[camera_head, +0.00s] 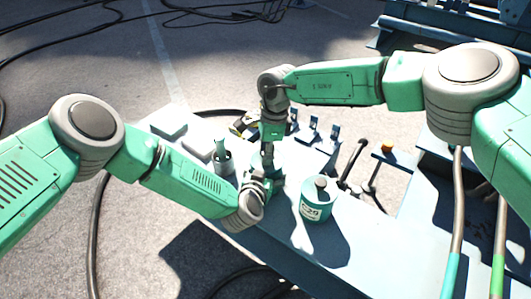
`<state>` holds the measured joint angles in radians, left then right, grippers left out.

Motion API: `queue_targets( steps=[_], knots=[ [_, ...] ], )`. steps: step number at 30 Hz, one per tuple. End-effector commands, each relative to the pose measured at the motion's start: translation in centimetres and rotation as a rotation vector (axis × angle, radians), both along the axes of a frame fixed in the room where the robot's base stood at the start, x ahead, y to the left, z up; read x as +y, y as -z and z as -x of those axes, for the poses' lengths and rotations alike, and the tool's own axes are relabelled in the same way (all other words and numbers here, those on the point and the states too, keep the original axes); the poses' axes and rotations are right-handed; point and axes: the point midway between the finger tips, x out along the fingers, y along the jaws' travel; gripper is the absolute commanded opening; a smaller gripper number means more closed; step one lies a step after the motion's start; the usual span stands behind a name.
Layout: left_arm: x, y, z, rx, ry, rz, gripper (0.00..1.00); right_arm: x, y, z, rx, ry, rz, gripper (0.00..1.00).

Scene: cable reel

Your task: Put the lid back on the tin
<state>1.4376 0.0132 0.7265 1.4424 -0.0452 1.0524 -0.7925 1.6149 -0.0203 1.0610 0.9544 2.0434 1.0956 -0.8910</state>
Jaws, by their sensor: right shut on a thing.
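My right gripper (267,158) points down over the bench and is shut on what looks like the lid, though its jaws hide most of it. Teal surfaces (277,172) show just below and beside it, perhaps the tin; I cannot make out its outline. My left gripper (264,184) is low at the same spot, close to the right one, and its fingers are too hidden to tell whether they are open. A teal canister (316,205) with a white label and a dark round knob on top stands upright to the right, apart from both grippers.
A teal bottle (222,160) with a narrow neck stands left of my grippers. Pale flat boxes (168,124) lie at the bench's far left. Several small upright fittings (314,124) and a dark curved handle (353,165) are behind the canister. The bench (365,245) is clear at front right.

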Motion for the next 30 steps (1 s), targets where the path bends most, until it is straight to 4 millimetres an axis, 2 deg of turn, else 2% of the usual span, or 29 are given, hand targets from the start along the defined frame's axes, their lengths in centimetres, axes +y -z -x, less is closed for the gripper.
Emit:
queue_targets(
  steps=[13, 14, 15, 25, 30],
  knots=[
    [0.0, 0.1, 0.0, 0.002, 0.001, 0.001, 0.26, 0.1, 1.0, 0.0, 0.001, -0.001, -0.001, 0.0],
    [0.0, 0.1, 0.0, 0.002, 0.001, 0.001, 0.26, 0.1, 0.9, 0.0, 0.0, -0.001, -0.001, 0.33],
    [0.0, 0.1, 0.1, 0.002, 0.001, 0.001, 0.26, 0.1, 0.9, 0.0, 0.001, -0.001, -0.001, 0.47],
    [0.0, 0.1, 0.0, 0.002, 0.001, 0.001, 0.26, 0.0, 0.5, 0.0, 0.0, -0.001, -0.001, 0.47],
    [0.0, 0.1, 0.0, 0.002, 0.001, 0.001, 0.26, -0.4, -1.9, -0.2, -0.002, -0.001, -0.001, 0.47]
  ],
)
